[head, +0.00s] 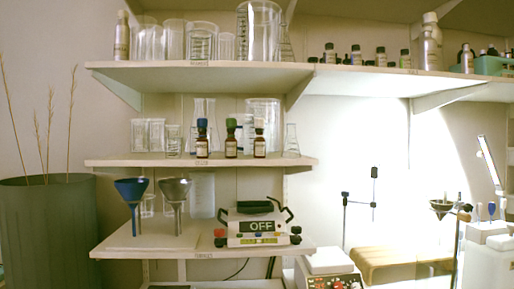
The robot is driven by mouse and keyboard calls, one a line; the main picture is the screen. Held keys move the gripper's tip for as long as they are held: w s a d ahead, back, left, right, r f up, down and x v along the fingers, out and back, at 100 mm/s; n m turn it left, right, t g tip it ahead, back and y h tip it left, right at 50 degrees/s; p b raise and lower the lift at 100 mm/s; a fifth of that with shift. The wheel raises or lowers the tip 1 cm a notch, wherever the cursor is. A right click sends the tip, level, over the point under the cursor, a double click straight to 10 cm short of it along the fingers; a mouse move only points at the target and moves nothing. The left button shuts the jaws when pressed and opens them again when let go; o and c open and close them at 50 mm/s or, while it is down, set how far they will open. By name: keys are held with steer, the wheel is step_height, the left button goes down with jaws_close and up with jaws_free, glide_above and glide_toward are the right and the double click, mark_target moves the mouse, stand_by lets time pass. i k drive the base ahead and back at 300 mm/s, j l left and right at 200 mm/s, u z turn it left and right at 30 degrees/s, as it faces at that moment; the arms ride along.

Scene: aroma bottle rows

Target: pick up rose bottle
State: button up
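Three small brown bottles with pale labels stand upright in a row on the middle shelf (130,162) in the head view. The left one has a blue cap (202,138), the middle one a green cap (231,139) and the right one a white or cream cap (259,139). Their labels are too small to read, so I cannot tell which is the rose bottle. Several small dark bottles (356,56) also stand on the upper right shelf, with labels I cannot read. My gripper is not in view.
Glass beakers (148,134) and a flask (291,141) stand beside and behind the three bottles. The upper shelf (200,74) overhangs them. Below are a blue funnel (131,188), a grey funnel (174,188) and a device reading OFF (257,227). A dark planter (48,235) stands at left.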

mark_target(259, 143)
steer(key=i+j+z, duration=0.1)
steer(key=j, duration=0.25)
steer(key=i+j, duration=0.3)
steer(key=i+j+z, duration=0.15)
steer(key=j, duration=0.2)
